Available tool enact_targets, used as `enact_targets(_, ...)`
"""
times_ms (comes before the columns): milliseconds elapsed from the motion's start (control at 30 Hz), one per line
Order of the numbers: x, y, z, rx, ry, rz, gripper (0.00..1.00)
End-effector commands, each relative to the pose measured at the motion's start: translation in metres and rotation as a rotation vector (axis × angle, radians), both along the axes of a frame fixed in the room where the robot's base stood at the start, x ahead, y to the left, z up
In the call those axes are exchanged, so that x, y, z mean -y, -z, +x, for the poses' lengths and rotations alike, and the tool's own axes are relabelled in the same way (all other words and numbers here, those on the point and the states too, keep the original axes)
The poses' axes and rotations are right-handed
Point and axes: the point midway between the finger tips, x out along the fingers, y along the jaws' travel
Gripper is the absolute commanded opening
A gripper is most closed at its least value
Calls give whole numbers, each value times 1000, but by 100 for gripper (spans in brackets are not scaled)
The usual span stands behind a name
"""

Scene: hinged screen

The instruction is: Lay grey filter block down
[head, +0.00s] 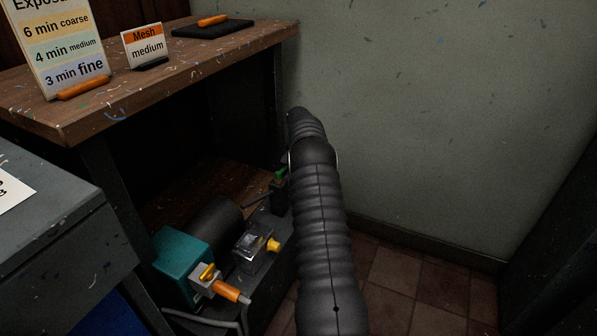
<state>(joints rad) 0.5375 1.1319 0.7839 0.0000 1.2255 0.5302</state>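No part is clearly recognisable as a grey filter block. The closest is a small grey, partly clear block (254,246) with a yellow knob on its right side, low in the middle of the head view. It sits by a dark cylinder beneath the wooden bench, and its lower part is hard to make out. My dark ribbed arm rises from the bottom edge to the right of it. My gripper cannot be made out; the arm's far end points away from the camera.
A teal pump housing (184,262) with an orange-handled valve (231,292) stands left of the block. The wooden bench (120,92) above holds an exposure sign (62,45), a mesh card (145,46) and a black pad (213,29). A grey cabinet is at left; tiled floor (405,280) lies open at right.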

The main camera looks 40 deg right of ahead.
Motion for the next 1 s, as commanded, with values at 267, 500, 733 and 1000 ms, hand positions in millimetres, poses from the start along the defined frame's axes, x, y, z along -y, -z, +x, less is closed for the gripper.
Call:
enact_targets(267, 0, 8, 0, 0, 0, 0, 0)
enact_targets(500, 0, 17, -1, -3, 0, 2, 0)
enact_targets(733, -1, 27, -2, -8, -1, 2, 0)
enact_targets(1000, -1, 30, -2, -7, -1, 1, 0)
